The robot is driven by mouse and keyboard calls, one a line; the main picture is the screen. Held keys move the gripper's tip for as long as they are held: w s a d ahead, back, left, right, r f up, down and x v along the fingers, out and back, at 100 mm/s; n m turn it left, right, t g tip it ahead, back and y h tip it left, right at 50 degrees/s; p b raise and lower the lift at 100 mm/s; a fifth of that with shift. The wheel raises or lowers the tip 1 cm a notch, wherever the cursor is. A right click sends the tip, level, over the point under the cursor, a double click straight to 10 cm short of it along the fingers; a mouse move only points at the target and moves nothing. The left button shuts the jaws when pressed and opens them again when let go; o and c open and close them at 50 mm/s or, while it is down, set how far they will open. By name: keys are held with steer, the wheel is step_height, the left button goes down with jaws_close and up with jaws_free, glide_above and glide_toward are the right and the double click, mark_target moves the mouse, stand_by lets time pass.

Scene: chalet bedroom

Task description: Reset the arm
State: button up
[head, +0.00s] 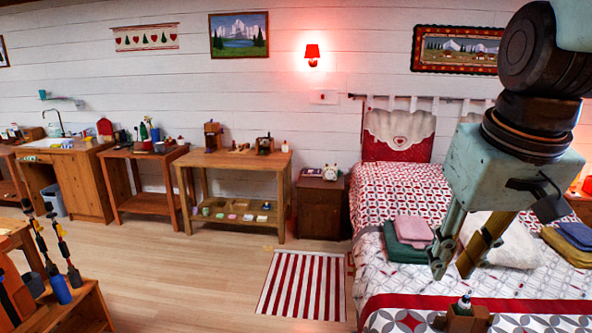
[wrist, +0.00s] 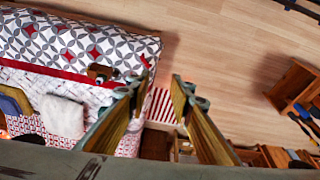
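My gripper (head: 452,268) hangs from my arm at the right of the head view, in front of the bed. Its fingers point down. In the wrist view my gripper (wrist: 162,88) shows two fingers set apart, with nothing between them. The striped rug and floor show through the gap. The task names no other object.
A nightstand (head: 320,207), a wooden shelf table (head: 232,163) and a sink cabinet (head: 82,185) line the wall. The floor around the striped rug (head: 303,285) is clear.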

steer(key=s+a, duration=0.2)
steer(key=s, duration=0.6)
steer(key=s+a, duration=0.2)
steer(key=s, duration=0.6)
steer(key=shift+a+f+t, duration=0.3)
steer(key=shift+a+f, duration=0.05)
steer(key=shift+a, duration=0.05)
steer(key=shift+w, duration=0.1)
stand_by(0.3)
